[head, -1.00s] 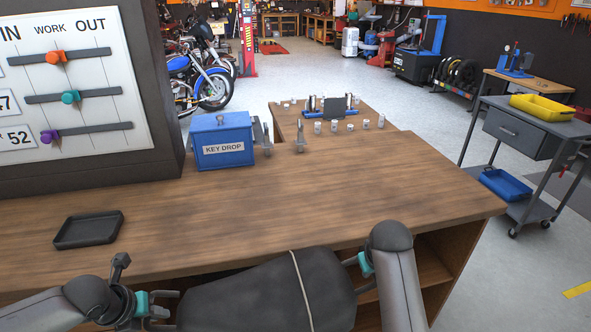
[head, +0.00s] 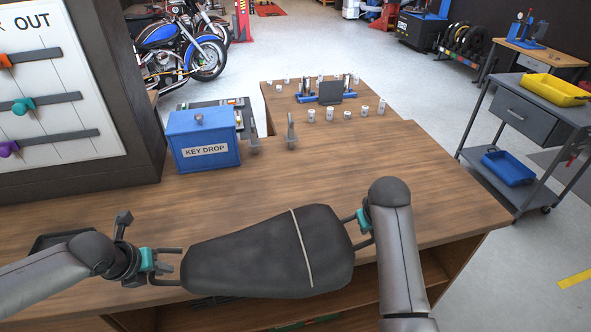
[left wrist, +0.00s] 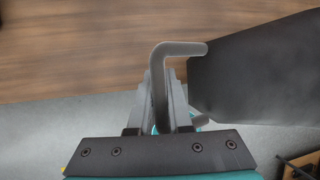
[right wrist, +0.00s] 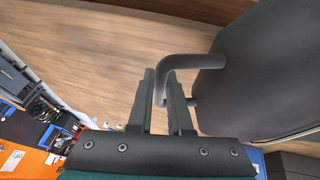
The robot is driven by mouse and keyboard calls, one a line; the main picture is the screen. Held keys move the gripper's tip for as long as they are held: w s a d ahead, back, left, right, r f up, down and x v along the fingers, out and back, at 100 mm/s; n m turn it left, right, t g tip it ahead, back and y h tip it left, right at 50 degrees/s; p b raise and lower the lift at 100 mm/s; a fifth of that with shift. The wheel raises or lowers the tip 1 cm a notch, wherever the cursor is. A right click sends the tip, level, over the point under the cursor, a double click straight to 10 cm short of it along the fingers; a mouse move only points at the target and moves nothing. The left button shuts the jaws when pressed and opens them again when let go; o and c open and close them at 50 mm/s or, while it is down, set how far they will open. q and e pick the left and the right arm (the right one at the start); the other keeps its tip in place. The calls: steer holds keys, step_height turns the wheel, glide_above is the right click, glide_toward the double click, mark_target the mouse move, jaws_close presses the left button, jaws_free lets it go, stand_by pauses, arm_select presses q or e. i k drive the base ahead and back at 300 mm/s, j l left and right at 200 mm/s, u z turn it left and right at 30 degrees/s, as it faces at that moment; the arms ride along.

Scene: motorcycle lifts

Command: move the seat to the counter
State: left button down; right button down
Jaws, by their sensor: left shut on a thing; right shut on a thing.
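The black seat (head: 262,258) with a pale strap across it is held level between my two grippers, over the front edge of the wooden counter (head: 340,170). My left gripper (head: 158,266) is shut on the grey handle at the seat's left end; this handle also shows in the left wrist view (left wrist: 162,75). My right gripper (head: 360,228) is shut on the handle at the right end, which shows in the right wrist view (right wrist: 190,65). I cannot tell whether the seat's underside touches the counter.
A blue key drop box (head: 203,142) stands behind the seat to the left. A dark tray (head: 48,241) is partly hidden by my left arm. Small cylinders (head: 347,114) and a blue stand (head: 310,98) are farther back. The counter's middle and right are clear.

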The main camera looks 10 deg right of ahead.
mark_target(294, 197)
steer(key=i+l, duration=0.55)
steer(key=i, duration=0.3)
